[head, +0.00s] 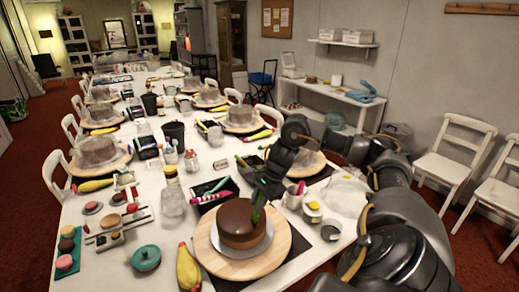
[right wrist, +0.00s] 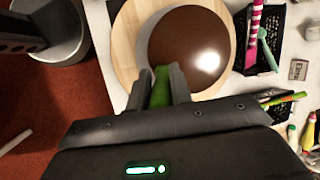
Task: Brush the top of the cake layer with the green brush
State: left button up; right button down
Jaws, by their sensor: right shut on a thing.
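The cake layer (head: 236,222) is round with a smooth, glossy brown top. It sits on a white board (head: 240,250) on a round wooden turntable (head: 283,250). In the right wrist view the cake (right wrist: 190,48) lies just past my fingertips. My right gripper (head: 268,188) is shut on the green brush (head: 257,212), which points down at the right side of the cake top. In the right wrist view the green brush (right wrist: 161,85) shows between the two fingers (right wrist: 160,88). I cannot tell whether its tip touches the cake. My left gripper is not in view.
A black tray (head: 212,196) with pink and green tools stands behind the cake. Small tins (head: 331,230) stand to the right. More turntables with cakes line the long white table.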

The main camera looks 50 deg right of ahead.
jog(key=shift+w+d+p, duration=0.2)
jog(key=shift+w+d, duration=0.25)
jog(key=shift+w, duration=0.3)
jog(key=shift+w+d+p, duration=0.15)
jog(key=shift+w+d, duration=0.25)
jog(key=shift+w, duration=0.35)
jog(key=shift+w+d+p, duration=0.25)
jog(key=shift+w+d, duration=0.2)
jog(key=shift+w, duration=0.3)
jog(key=shift+w+d+p, duration=0.2)
jog(key=shift+w+d, duration=0.2)
jog(key=shift+w, duration=0.45)
jog(key=shift+w+d+p, duration=0.3)
jog(key=shift+w+d, duration=0.1)
jog(key=shift+w, duration=0.35)
jog(key=shift+w+d+p, duration=0.25)
jog(key=shift+w+d, duration=0.1)
jog(key=shift+w, duration=0.45)
